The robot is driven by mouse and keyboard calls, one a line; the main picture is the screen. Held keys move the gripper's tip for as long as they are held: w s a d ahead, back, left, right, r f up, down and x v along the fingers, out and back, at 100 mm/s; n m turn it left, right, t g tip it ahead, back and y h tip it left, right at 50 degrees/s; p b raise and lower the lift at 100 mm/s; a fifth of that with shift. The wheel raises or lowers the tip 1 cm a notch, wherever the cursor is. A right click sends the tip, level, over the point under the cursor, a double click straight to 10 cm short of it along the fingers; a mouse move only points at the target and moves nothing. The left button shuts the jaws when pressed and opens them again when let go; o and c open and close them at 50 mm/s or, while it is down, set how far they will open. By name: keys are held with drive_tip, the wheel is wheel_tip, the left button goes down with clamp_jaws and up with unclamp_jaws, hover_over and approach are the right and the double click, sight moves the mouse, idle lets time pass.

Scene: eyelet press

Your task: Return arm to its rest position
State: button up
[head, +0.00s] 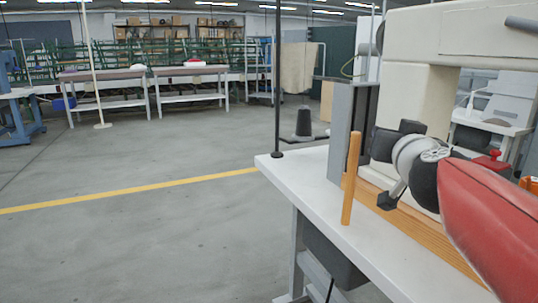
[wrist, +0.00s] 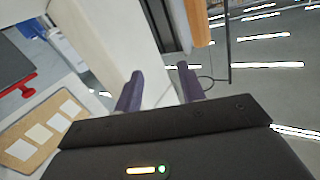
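My gripper shows in the wrist view (wrist: 161,80) with its two dark fingers apart and nothing between them. In the head view my red arm reaches in from the lower right, and its dark wrist end is over the white press table (head: 290,172). The fingers are hard to make out there. The cream eyelet press (head: 425,95) stands just behind my wrist, and its pale body also shows beyond the fingers in the wrist view (wrist: 110,35). I cannot tell whether my arm touches it.
An upright wooden bar (head: 349,180) stands close left of my wrist, beside a grey column (head: 342,130). A black pole (head: 277,80) rises at the table's far corner. Open floor (head: 140,240) with a yellow line lies left. Workbenches (head: 190,72) stand far back.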

drive_tip(key=s+a+f+n+g+y, duration=0.3)
drive_tip(key=s+a+f+y, duration=0.25)
drive_tip(key=a+f, duration=0.35)
drive_tip(key=s+f+g+h, duration=0.2)
drive_tip(key=s+f+g, duration=0.6)
drive_tip(key=s+f, duration=0.8)
wheel_tip(320, 180, down, 3)
drive_tip(key=shift+s+g, duration=0.15)
drive_tip(key=shift+g, duration=0.25)
drive_tip(key=shift+a+h, duration=0.1)
drive_tip(key=shift+h, duration=0.15)
